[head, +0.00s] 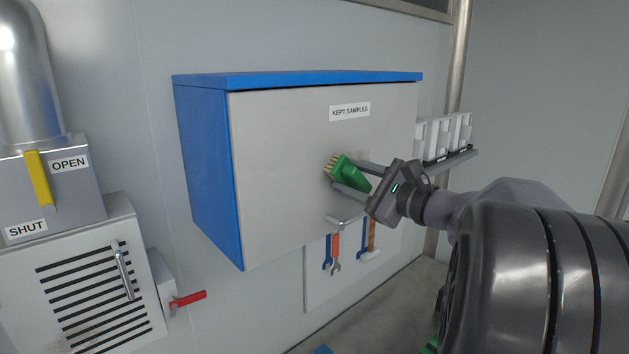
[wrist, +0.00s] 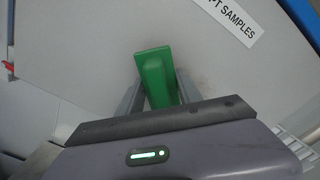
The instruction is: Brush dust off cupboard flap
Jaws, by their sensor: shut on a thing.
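The cupboard is blue with a grey front flap (head: 280,150), which is closed and labelled "KEPT SAMPLES". My gripper (head: 352,178) is shut on a green brush (head: 355,172), in front of the flap's right half. The brush's pale bristles point left, at or very near the flap; I cannot tell if they touch. In the wrist view the brush (wrist: 156,78) sits between the two grey fingers and its bristles are hidden. Behind it the flap (wrist: 80,40) fills most of that view. Faint darker smudging shows on the flap beside the brush.
A metal handle (head: 348,221) sticks out at the flap's lower edge. Tools (head: 334,252) hang on a board below. A shelf with white containers (head: 445,137) is right of the cupboard. A red lever (head: 188,299) and a louvred metal cabinet (head: 90,290) stand at left.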

